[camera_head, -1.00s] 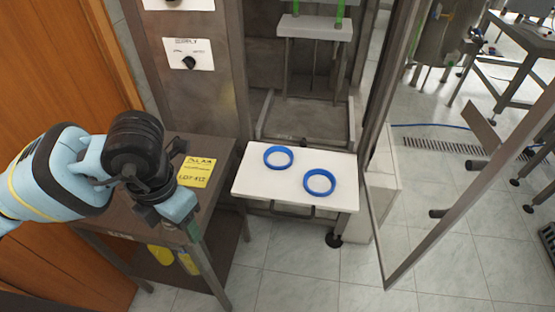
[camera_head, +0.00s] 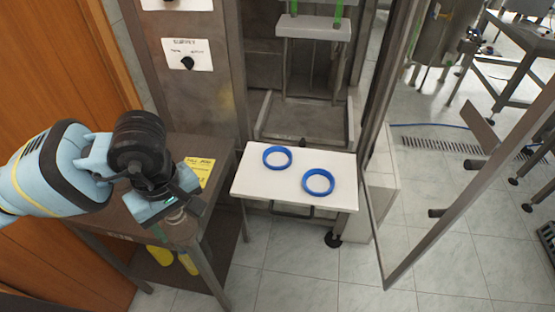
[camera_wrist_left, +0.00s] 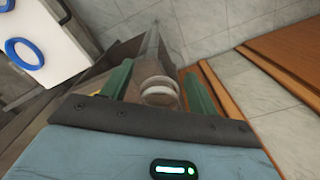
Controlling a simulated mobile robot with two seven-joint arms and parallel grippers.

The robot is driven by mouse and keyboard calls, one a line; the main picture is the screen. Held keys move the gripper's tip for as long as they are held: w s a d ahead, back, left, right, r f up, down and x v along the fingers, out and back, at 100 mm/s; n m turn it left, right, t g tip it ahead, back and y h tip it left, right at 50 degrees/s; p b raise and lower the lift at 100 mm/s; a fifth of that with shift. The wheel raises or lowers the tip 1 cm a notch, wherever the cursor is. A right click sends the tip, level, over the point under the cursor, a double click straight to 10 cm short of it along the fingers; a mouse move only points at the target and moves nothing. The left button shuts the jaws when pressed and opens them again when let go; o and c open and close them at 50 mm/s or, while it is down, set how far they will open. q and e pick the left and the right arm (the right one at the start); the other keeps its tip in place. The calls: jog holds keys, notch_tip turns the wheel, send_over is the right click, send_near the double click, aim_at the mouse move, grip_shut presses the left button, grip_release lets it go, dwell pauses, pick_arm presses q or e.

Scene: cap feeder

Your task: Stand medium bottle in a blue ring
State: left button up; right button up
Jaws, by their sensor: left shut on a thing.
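My left gripper (camera_head: 184,216) is over the dark side table at the left, mostly hidden by its own wrist. In the left wrist view its green fingers (camera_wrist_left: 158,88) are shut on a bottle (camera_wrist_left: 159,95), seen from its round, pale top end. In the head view the bottle (camera_head: 180,230) shows only partly, as a clear brownish shape below the gripper. Two blue rings lie flat on a white board: the back-left ring (camera_head: 264,159) and the front-right ring (camera_head: 305,186). Both look empty. One ring (camera_wrist_left: 10,50) also shows fully in the left wrist view. My right gripper is out of view.
A yellow card (camera_head: 203,168) lies on the table. A metal cabinet (camera_head: 232,60) rises behind, and an open door frame (camera_head: 455,215) stands right of the board.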

pick_arm(q)
jog(key=m, duration=0.5)
jog(key=shift+w+a+f+m, duration=0.1)
jog(key=shift+w+m, duration=0.1)
jog(key=shift+m, duration=0.1)
jog(key=m, duration=0.4)
jog(key=shift+w, duration=0.1)
